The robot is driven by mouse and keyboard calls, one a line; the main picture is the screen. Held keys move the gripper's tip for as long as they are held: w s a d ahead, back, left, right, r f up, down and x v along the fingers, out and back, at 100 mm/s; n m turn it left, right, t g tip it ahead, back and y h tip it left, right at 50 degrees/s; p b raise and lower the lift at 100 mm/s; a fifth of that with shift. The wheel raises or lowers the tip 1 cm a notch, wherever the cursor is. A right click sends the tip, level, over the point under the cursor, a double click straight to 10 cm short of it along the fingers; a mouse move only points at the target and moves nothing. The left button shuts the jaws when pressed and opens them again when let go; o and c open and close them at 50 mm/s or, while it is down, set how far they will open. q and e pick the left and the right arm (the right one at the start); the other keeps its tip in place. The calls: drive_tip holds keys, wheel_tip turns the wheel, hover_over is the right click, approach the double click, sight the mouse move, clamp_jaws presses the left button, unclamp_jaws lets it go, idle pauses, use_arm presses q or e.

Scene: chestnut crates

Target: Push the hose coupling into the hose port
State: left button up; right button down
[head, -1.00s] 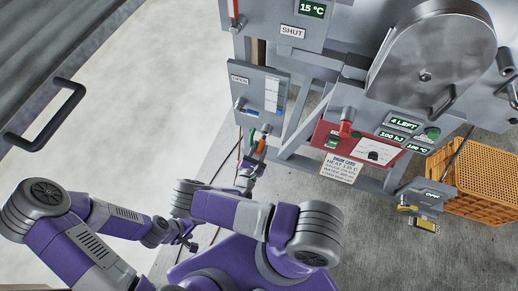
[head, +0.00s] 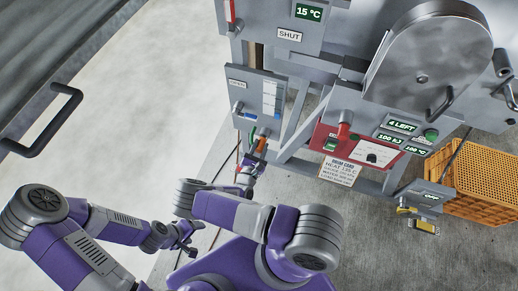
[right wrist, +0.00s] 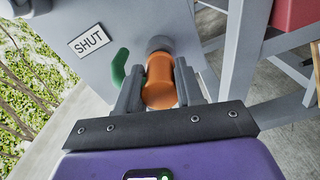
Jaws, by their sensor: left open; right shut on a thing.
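The orange hose coupling (right wrist: 160,82) is between the two fingers of my right gripper (right wrist: 158,92) in the right wrist view. The gripper is shut on it. The coupling's far end meets a round grey collar (right wrist: 160,44) on the grey panel, which looks like the hose port. I cannot tell how deep the coupling sits. In the head view the coupling (head: 261,145) shows small below the panel, with my right gripper (head: 249,168) just under it. My left gripper (head: 187,243) is open and empty, low and to the left, away from the panel.
A green lever (right wrist: 120,66) stands beside the coupling, close to the left finger. The grey panel (head: 255,90) and its frame are above. A red control box (head: 350,145) and an orange crate (head: 480,175) are to the right. Pale floor lies open at left.

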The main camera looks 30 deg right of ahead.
drive_tip(key=shift+w+d, duration=0.4)
drive_tip(key=c, duration=0.6)
unclamp_jaws()
drive_tip(key=shift+c, duration=0.2)
